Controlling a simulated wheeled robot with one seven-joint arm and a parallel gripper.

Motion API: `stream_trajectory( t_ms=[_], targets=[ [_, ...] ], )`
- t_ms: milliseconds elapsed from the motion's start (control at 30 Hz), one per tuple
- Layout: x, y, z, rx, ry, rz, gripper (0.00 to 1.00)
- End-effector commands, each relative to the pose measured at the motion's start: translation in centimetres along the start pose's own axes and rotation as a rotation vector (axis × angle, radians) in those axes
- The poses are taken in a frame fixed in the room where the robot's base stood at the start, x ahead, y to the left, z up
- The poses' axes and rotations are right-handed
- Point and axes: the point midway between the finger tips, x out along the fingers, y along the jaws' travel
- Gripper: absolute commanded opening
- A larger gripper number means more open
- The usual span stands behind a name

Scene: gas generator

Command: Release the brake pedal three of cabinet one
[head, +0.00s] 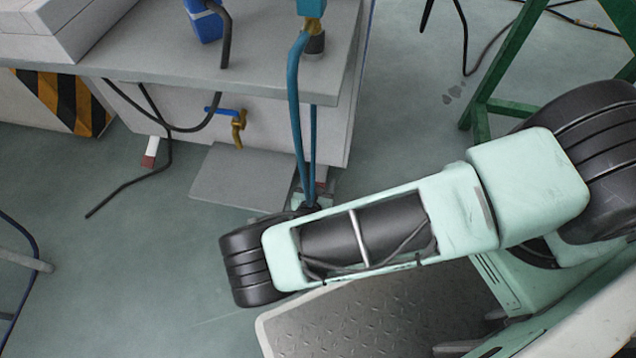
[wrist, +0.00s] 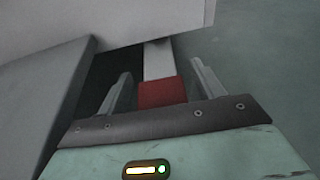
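A brake pedal, a white bar with a red end (wrist: 161,92), sticks out from under the grey cabinet in the wrist view. A little of its red end shows in the head view (head: 321,172), at the cabinet's lower right corner. My gripper (wrist: 160,72) is open, its two fingers on either side of the pedal. In the head view my arm and the blue hoses hide most of the gripper. Another white and red pedal (head: 151,152) shows farther left.
The grey cabinet (head: 290,135) stands over the pedals. A grey plate (head: 243,176) slopes out between them, close left of my gripper. Blue hoses (head: 296,110) hang beside my wrist. A green frame (head: 484,120) stands at right; open floor lies left.

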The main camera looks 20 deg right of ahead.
Motion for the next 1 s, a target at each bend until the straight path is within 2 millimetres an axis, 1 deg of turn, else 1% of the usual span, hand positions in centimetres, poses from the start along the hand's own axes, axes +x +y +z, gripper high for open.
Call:
stream_trajectory(
  t_ms=[133, 267, 367, 700, 800, 900, 1000],
  targets=[
    [-0.5, 0.0, 0.0, 0.0, 0.002, 0.001, 0.67],
    [-2.2, 0.1, 0.2, 0.0, 0.003, 0.002, 0.67],
    [-4.3, 0.1, 0.3, 0.0, 0.003, 0.004, 0.67],
    [-12.3, 0.1, 0.2, -0.001, 0.003, 0.002, 0.67],
    [-14.3, 0.1, 0.2, 0.001, 0.003, 0.003, 0.67],
    [-15.8, 0.1, 0.1, 0.001, 0.002, 0.002, 0.67],
    [-16.8, 0.0, 0.1, 0.0, 0.0, 0.001, 0.67]
  ],
)
